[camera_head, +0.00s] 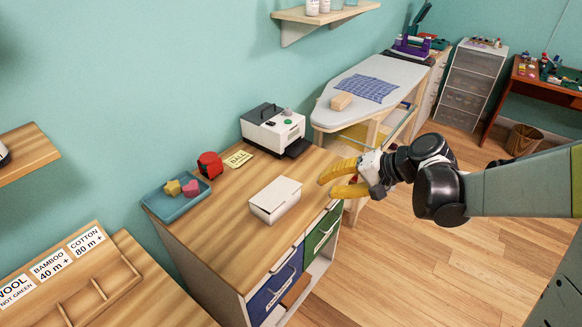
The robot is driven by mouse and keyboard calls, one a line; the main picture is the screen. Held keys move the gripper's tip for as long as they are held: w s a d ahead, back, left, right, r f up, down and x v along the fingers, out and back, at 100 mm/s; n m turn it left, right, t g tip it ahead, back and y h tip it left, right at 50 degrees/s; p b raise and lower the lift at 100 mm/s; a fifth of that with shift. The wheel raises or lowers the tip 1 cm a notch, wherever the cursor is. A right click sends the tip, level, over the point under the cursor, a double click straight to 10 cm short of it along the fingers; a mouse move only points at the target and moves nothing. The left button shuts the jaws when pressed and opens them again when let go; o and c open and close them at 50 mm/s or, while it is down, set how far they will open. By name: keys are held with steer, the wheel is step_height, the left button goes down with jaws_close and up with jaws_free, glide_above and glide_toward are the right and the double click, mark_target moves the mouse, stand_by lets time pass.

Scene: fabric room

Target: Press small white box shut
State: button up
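The small white box (275,201) sits on the wooden top of the cabinet, near its right front part. Its lid lies over the top, and a thin line shows between lid and body along the front. I cannot tell whether the lid is fully closed. My gripper (326,186) has yellow fingers and hangs just right of the box, near the cabinet's right edge. The fingers are spread apart with nothing between them, and they point left toward the box. The gripper looks apart from the box.
Behind the box stand a white and black machine (273,130), a yellow card (238,159) and a red object (210,165). A blue tray (176,204) is at the left. The cabinet top (225,240) is bare left of the box. An ironing board (385,75) stands behind.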

steer(key=w+f+y+b, duration=0.2)
steer(key=w+f+y, duration=0.25)
steer(key=f, duration=0.25)
steer(key=y, duration=0.2)
glide_toward(277, 193)
steer(key=a+b, duration=0.2)
steer(key=a, duration=0.1)
steer(key=a+b, duration=0.1)
steer(key=b, duration=0.1)
steer(key=shift+s+a+f, duration=0.2)
steer(key=shift+a+f, duration=0.15)
steer(key=shift+a, duration=0.05)
jaws_close()
